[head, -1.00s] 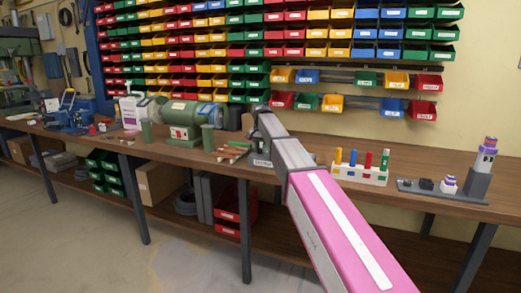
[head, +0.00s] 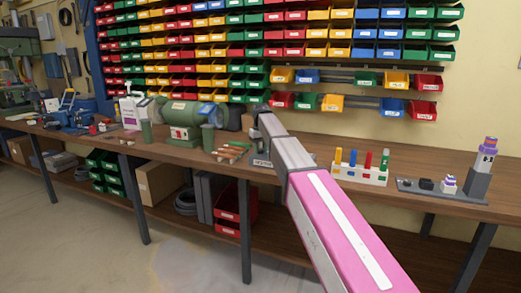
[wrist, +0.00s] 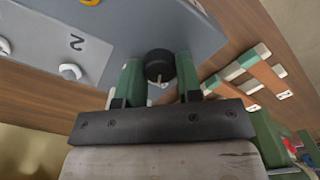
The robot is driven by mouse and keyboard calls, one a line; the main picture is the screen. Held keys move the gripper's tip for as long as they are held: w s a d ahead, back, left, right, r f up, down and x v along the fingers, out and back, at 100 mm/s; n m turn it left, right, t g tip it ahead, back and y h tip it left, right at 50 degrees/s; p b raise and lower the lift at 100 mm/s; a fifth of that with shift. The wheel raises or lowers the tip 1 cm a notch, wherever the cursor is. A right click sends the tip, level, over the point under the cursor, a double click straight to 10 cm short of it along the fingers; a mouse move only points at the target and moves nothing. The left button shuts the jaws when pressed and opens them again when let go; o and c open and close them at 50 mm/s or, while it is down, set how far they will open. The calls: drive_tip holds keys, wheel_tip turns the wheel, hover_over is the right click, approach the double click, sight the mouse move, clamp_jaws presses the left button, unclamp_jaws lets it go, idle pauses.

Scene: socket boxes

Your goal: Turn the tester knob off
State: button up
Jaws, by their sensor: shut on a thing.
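The grey tester box (wrist: 150,22) fills the top of the wrist view, with a "2" label and pale round fittings at its left. The black tester knob (wrist: 159,64) sits near the box's lower edge, with a light pointer mark towards my gripper. My gripper (wrist: 157,74) has its two green-tipped fingers on either side of the knob and is shut on it. In the head view the tester (head: 262,160) is mostly hidden behind my arm, and the knob and fingertips cannot be made out.
Green-and-white sticks with brown parts (wrist: 248,82) lie on the bench beside the tester. A green bench grinder (head: 182,120) stands left of it. A white rack with coloured pegs (head: 360,174) stands to the right. Bins (head: 300,77) line the wall behind.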

sight(261, 150)
idle(0.3)
drive_tip(key=o, duration=0.9)
drive_tip(key=shift+o, duration=0.2)
wheel_tip(261, 150, up, 11)
drive_tip(key=shift+s+f, duration=0.1)
drive_tip(key=shift+f, duration=0.05)
